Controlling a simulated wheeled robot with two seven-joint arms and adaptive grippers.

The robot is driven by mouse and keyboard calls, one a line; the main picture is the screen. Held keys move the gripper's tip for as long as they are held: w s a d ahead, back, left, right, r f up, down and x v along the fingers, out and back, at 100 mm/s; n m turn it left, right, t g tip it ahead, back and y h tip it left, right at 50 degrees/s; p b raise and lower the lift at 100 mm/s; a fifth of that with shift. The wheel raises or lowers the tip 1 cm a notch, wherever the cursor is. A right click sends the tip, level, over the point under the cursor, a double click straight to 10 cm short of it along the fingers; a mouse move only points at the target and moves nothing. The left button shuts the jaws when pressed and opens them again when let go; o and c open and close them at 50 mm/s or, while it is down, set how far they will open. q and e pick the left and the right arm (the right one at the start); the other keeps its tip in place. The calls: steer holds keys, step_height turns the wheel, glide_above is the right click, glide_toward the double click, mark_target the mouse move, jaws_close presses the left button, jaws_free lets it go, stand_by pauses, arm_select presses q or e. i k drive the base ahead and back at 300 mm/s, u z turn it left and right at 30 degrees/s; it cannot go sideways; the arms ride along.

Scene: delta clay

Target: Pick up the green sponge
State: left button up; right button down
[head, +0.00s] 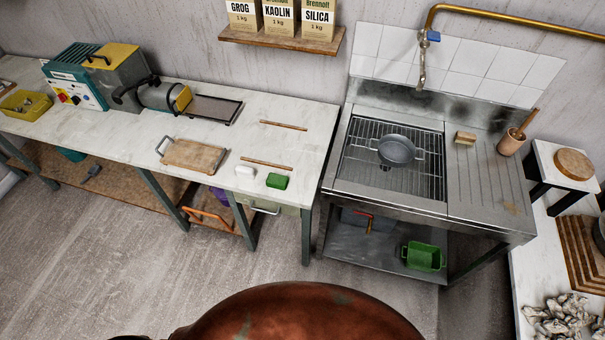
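A small green block that looks like the green sponge (277,181) lies on the white worktop (225,120), near its front right edge. A white block (245,172) lies just left of it, with a small gap between them. Neither of my grippers shows in the head view, so nothing is seen near the sponge.
Two wooden sticks (266,164) and a wooden board with handles (193,154) lie near the sponge. A steel sink unit (345,186) with a grey pan (397,150) stands to the right. A green basin (423,256) sits on its lower shelf. The floor (140,250) in front is clear.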

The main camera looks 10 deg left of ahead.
mark_target(277, 182)
steer(key=i, duration=0.85)
steer(key=z, duration=0.35)
steer(key=k, duration=0.65)
steer(key=u, duration=1.2)
steer(key=i, duration=0.5)
steer(key=z, duration=0.05)
